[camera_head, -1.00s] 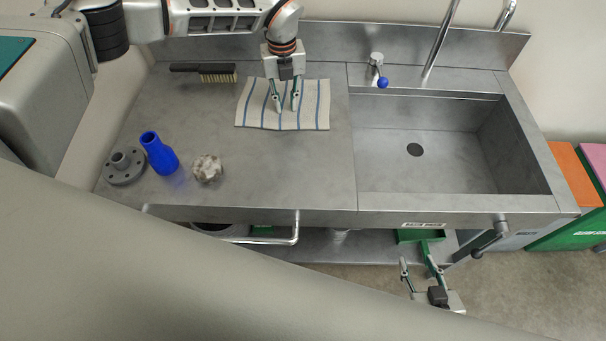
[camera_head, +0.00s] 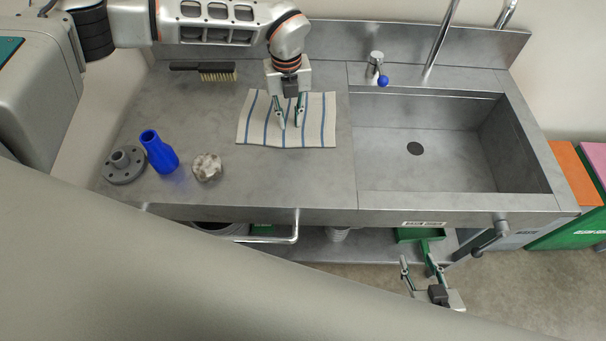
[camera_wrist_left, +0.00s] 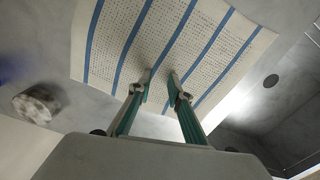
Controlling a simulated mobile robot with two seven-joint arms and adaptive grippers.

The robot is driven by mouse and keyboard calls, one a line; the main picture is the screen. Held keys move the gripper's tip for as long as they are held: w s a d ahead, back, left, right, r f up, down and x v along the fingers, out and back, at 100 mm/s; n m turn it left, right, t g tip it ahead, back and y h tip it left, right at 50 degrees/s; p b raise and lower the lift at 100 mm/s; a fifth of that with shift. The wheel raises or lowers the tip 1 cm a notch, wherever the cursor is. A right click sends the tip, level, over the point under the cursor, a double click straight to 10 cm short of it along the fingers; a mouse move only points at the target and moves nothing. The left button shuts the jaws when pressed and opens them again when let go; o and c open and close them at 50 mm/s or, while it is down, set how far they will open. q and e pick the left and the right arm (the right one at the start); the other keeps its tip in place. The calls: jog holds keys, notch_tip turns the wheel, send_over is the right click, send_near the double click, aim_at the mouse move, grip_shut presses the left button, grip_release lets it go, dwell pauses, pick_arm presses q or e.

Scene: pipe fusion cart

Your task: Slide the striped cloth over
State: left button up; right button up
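The striped cloth (camera_head: 262,128), white with blue stripes, lies flat on the steel counter just left of the sink. It also fills the upper part of the left wrist view (camera_wrist_left: 150,45). My left gripper (camera_head: 290,124) points down over the cloth, with its fingertips at or on its surface. In the left wrist view its fingers (camera_wrist_left: 160,82) are apart, with cloth showing between them and no fold pinched. My right gripper (camera_head: 416,268) is low in front of the counter, with its two fingers apart and empty.
A brush (camera_head: 203,70) lies behind the cloth. A grey flange (camera_head: 124,166), a blue bottle-shaped piece (camera_head: 160,153) and a crumpled whitish lump (camera_head: 207,168) stand at the left front. The sink (camera_head: 440,150) is at right. Counter between the lump and sink is clear.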

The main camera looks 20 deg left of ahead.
aim_at(297, 156)
pick_arm(q)
jog(key=shift+s+d+f+b, duration=0.15)
jog(key=shift+s+d, duration=0.65)
jog(key=shift+s, duration=0.65)
jog(key=shift+s+d+r+b, duration=0.15)
jog(key=shift+s+d, duration=0.6)
jog(key=shift+s, duration=0.75)
jog(key=shift+s+d+f+b, duration=0.15)
jog(key=shift+s+d, duration=0.65)
jog(key=shift+s, duration=0.65)
notch_tip(297, 156, up, 7)
jog(key=shift+p, duration=0.3)
jog(key=shift+w, duration=0.1)
